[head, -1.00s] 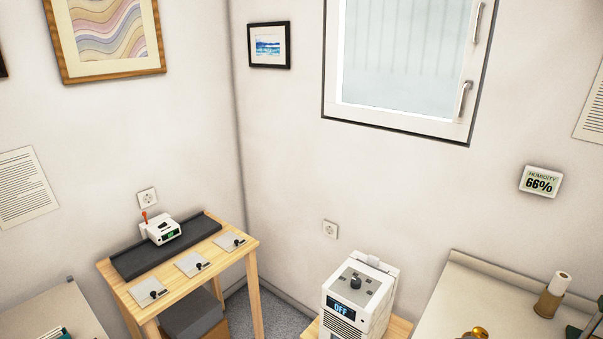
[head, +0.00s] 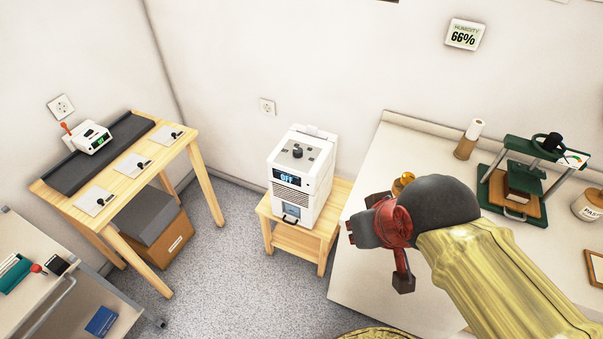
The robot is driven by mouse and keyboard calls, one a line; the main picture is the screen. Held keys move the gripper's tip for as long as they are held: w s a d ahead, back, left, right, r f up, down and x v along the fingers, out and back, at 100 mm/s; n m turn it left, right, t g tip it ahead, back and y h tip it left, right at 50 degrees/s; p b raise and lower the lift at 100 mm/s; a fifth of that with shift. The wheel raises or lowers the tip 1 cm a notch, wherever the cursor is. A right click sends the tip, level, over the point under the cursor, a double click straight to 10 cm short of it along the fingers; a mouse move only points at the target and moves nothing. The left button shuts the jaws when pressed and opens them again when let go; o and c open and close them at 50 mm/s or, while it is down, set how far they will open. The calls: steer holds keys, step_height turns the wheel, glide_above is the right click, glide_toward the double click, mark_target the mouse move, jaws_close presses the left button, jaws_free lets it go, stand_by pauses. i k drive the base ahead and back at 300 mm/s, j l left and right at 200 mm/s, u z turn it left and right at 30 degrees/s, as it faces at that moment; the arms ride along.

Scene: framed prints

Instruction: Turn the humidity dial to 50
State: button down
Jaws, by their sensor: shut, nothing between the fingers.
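The white humidity unit (head: 300,180) stands on a small wooden stand left of centre. A black round dial (head: 297,152) sits on its grey top panel, with small dark buttons beside it. Its front display (head: 287,178) reads OFF. The dial's markings are too small to read.
The white counter (head: 355,275) carries a green press (head: 515,190), a brown roll and a jar. A wooden bench (head: 120,185) stands left with a small white device. The grey floor (head: 230,270) between is clear. A trolley (head: 60,300) is at lower left.

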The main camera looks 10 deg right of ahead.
mark_target(296, 152)
steer(key=i+j+z, duration=0.15)
steer(key=i+j, duration=0.85)
